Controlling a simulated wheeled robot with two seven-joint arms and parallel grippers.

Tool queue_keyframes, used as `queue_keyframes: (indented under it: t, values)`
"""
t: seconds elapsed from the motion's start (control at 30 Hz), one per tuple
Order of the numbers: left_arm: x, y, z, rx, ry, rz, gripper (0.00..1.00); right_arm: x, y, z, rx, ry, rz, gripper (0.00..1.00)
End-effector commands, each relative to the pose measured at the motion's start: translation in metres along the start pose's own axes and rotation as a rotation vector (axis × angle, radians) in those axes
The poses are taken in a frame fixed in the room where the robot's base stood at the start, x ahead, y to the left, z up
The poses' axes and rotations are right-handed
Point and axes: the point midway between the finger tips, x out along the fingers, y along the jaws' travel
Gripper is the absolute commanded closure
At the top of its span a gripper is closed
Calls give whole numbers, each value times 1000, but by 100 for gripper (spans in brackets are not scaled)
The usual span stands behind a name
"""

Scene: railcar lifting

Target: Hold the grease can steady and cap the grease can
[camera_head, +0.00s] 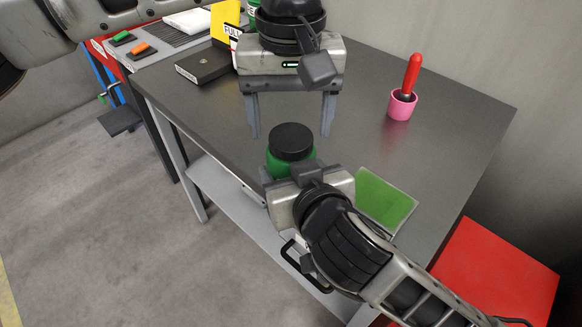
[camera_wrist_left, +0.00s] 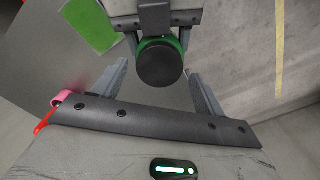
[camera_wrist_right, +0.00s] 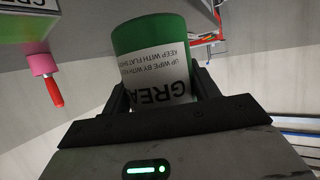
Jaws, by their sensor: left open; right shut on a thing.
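The green grease can (camera_head: 283,167) stands upright near the table's front edge with a black cap (camera_head: 292,140) on its top. My right gripper (camera_head: 290,180) is shut on the can from the front; the right wrist view shows the can (camera_wrist_right: 153,50) with its white label between the fingers (camera_wrist_right: 160,95). My left gripper (camera_head: 290,125) is open and empty, pointing down above and just behind the can. In the left wrist view the black cap (camera_wrist_left: 159,63) shows between and beyond the open fingers (camera_wrist_left: 160,85). I cannot tell how tightly the cap sits.
A pink cup (camera_head: 402,107) with a red-handled tool (camera_head: 411,74) stands at the table's right. A green pad (camera_head: 384,199) lies right of the can. A dark box (camera_head: 204,66) and a yellow sign (camera_head: 225,22) are at the back left. The middle right of the table is clear.

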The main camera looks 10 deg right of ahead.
Motion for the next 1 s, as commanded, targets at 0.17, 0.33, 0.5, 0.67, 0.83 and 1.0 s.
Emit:
queue_keyframes:
  t: [0.17, 0.33, 0.5, 0.67, 0.83, 1.0]
  values:
    - [14, 0, 0, 1, 1, -1, 28, 0, 0, -1, 0, 3, 0, 100]
    - [17, 0, 0, 1, 1, 1, 28, 0, 0, -1, 1, 3, 0, 100]
    - [17, 0, 0, 1, 1, 1, 31, 0, 0, -1, 0, 3, 0, 100]
    - [17, 0, 0, 1, 1, 0, 75, 0, 0, -1, 1, 3, 0, 100]
    - [17, 0, 0, 46, -1, 0, 76, 0, 0, -1, 1, 3, 0, 100]
    - [18, 0, 0, 330, -3, 2, 76, 0, 0, -1, 1, 3, 1, 100]
